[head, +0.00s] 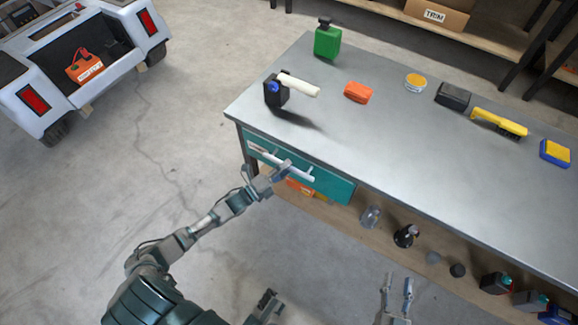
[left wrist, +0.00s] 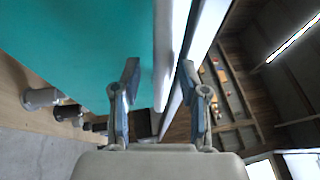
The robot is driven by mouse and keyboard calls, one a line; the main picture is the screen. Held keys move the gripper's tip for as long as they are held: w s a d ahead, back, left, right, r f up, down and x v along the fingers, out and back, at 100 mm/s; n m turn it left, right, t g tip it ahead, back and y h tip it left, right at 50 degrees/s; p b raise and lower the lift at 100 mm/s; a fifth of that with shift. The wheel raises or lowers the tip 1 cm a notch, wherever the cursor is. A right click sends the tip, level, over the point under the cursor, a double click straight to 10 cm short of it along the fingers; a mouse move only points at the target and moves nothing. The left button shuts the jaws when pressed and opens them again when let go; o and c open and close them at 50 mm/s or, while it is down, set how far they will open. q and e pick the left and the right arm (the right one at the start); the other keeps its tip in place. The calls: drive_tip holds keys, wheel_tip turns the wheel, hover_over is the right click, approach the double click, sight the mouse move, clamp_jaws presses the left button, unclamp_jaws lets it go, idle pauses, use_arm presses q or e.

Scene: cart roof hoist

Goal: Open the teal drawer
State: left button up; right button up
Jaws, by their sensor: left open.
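The teal drawer (head: 334,187) is under the front edge of the grey workbench (head: 405,165), and its front looks flush with the bench. A pale bar handle (head: 300,174) runs along it. My left gripper (head: 285,168) is open at the handle and covers part of it. In the left wrist view the teal front (left wrist: 85,45) fills the upper left, and the white handle (left wrist: 166,50) runs between the two spread fingers (left wrist: 158,85). I see no finger closed on it. My right gripper (head: 398,288) is open and empty, low in front of the bench.
A lower shelf (head: 345,208) holds bottles. A white cart (head: 75,55) stands upper left. The floor left is clear.

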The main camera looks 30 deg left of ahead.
use_arm(q)
drive_tip(key=shift+w+d+r, duration=0.1)
drive_tip(key=shift+w+d, duration=0.1)
drive_tip(key=shift+w, duration=0.25)
drive_tip(key=shift+c, duration=0.2)
clamp_jaws()
drive_tip(key=shift+s, duration=0.15)
